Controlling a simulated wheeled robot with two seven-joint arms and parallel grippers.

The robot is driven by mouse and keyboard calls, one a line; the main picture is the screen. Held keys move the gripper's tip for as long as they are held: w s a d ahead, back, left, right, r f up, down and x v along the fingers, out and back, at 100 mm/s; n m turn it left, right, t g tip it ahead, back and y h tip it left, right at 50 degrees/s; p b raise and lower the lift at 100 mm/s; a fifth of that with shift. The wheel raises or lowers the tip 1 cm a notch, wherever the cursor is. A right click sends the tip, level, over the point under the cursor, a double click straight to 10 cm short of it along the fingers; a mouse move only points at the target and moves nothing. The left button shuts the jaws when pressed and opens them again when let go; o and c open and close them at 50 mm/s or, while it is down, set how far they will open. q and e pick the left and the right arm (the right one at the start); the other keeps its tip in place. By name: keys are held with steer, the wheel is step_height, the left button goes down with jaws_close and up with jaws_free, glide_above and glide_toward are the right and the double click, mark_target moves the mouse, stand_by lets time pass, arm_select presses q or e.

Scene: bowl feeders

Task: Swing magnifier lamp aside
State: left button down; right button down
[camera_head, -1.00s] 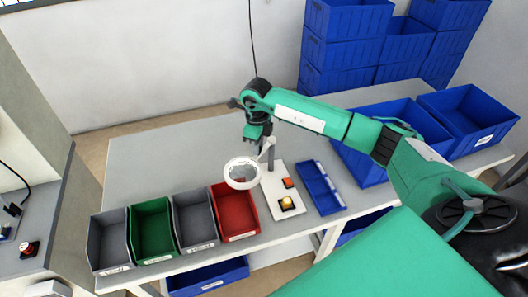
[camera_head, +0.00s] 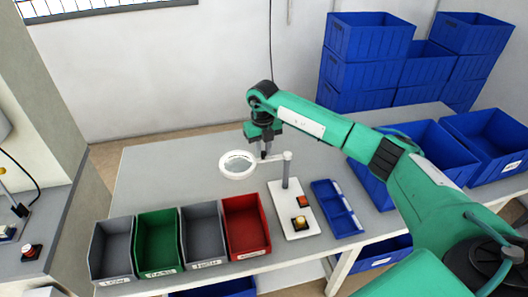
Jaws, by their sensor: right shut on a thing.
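The magnifier lamp has a white ring lens (camera_head: 222,164) on a thin arm that runs to a grey upright post (camera_head: 286,172). The post stands on a white base plate (camera_head: 283,204) with an orange-red button and a yellow button. The ring hangs over the bare table behind the bins, to the left of the post. My right gripper (camera_head: 264,153) points down and is shut on the lamp arm between ring and post. Its fingertips are small and partly merge with the lamp arm. My left gripper is out of view.
Grey, green and red bins (camera_head: 246,226) line the table's front edge. A blue divided tray (camera_head: 337,208) lies right of the lamp base. Large blue crates (camera_head: 487,135) stand at the right, under and beside my right arm. The table's back left (camera_head: 165,170) is clear.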

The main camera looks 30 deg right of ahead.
steer(key=shift+r, duration=0.15)
stand_by(0.3)
steer(key=c, duration=1.3)
jaws_free()
steer(key=shift+o, duration=0.2)
